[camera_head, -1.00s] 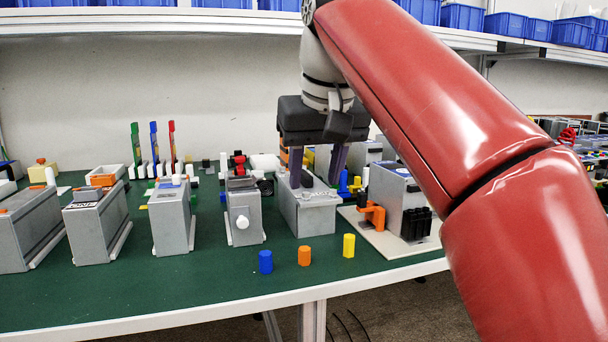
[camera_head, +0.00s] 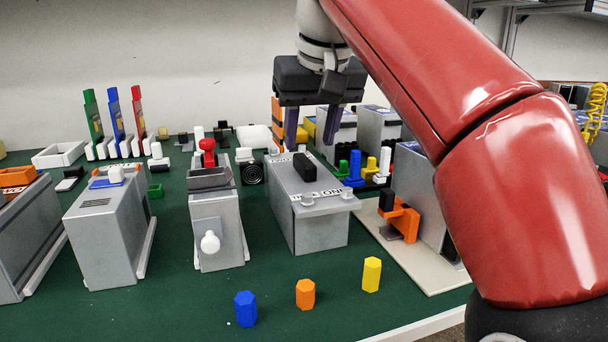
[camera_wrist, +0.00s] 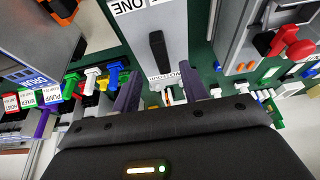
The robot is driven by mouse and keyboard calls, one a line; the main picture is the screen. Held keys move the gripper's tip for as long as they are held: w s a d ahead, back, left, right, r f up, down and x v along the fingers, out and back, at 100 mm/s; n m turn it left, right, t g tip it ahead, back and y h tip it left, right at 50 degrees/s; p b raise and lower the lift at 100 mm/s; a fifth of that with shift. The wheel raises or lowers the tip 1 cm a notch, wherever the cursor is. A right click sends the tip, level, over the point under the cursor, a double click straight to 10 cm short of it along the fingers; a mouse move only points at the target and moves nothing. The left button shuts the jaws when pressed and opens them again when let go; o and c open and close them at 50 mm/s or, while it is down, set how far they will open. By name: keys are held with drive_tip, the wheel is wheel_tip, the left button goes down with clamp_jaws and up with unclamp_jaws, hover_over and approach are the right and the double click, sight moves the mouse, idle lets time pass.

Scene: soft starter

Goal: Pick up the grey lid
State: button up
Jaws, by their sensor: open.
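The grey lid (camera_head: 284,174) is the flat top of a grey box in the middle of the table, with a black bar handle on it (camera_head: 304,167) and white printed labels. It also shows in the wrist view (camera_wrist: 182,38), where the black handle (camera_wrist: 157,48) lies ahead of the fingers. My gripper (camera_head: 310,147) is open and empty, with purple fingers pointing down over the far end of the box. In the wrist view my gripper (camera_wrist: 160,72) has its two fingers spread on either side of the handle's line. The exact height above the lid is unclear.
A grey box with a white knob (camera_head: 210,240) stands left of the lidded box. An orange clamp (camera_head: 402,220) on a beige board stands right. Blue (camera_head: 245,309), orange (camera_head: 305,294) and yellow (camera_head: 371,274) pegs stand in front. Green table surface is free between them.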

sight(305, 160)
drive_tip(key=b+x, duration=0.2)
drive_tip(key=x, duration=0.3)
drive_tip(key=shift+s+a, duration=0.1)
clamp_jaws()
